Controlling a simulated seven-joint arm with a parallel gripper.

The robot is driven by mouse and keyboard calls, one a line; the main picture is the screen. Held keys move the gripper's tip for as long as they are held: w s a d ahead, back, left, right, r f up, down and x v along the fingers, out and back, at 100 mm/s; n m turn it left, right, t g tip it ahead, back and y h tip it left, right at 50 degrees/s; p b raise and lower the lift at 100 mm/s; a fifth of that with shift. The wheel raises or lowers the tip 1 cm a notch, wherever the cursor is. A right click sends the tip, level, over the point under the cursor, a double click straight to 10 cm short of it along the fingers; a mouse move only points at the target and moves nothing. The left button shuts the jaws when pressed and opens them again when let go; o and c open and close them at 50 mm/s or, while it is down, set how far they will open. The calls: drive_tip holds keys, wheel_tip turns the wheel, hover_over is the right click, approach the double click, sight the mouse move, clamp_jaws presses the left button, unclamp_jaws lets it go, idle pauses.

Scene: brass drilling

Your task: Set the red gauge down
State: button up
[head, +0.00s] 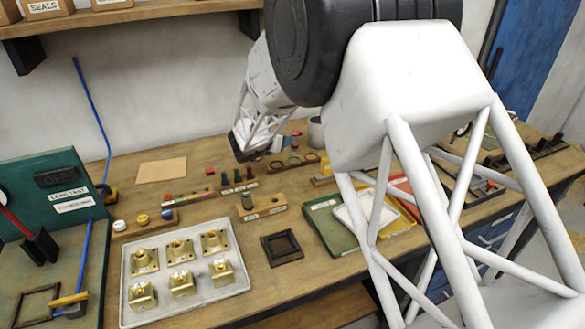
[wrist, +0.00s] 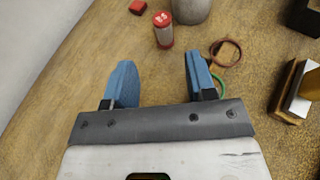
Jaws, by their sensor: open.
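The red gauge (wrist: 163,32) is a small cylinder with a red, marked top and a paler lower body. In the wrist view it stands upright on the wooden bench, just beyond my fingertips and apart from them. In the head view a small red-topped piece (head: 297,138), seemingly the same gauge, stands at the back of the bench. My gripper (wrist: 156,82) is open, with blue fingers and only bare bench showing between them. In the head view my gripper's fingertips are hard to make out at the back of the bench.
Brown and green rings (wrist: 226,52) lie by the right finger. A tray (head: 190,306) of brass parts is at the front; a black square frame (head: 282,260) lies beside it.

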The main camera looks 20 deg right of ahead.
drive_tip(key=s+a+r+n+t+y, duration=0.2)
drive_tip(key=s+a+r+n+y, duration=0.6)
drive_tip(key=n, duration=0.5)
drive_tip(key=s+a+r+n+t+y, duration=0.25)
drive_tip(key=s+a+r+n, duration=0.3)
drive_tip(key=r+n, duration=0.55)
drive_tip(key=s+f+n+g, duration=0.1)
drive_tip(key=s+n+g, duration=0.3)
drive_tip(key=s+n, duration=0.7)
drive_tip(key=s+d+f+n+g, duration=0.1)
drive_tip(key=s+n+g, duration=0.4)
drive_tip(key=s, duration=2)
drive_tip(key=f+n, duration=0.1)
drive_tip(key=n, duration=0.5)
drive_tip(key=shift+s+f+n, duration=0.15)
drive_tip(key=shift+n, duration=0.15)
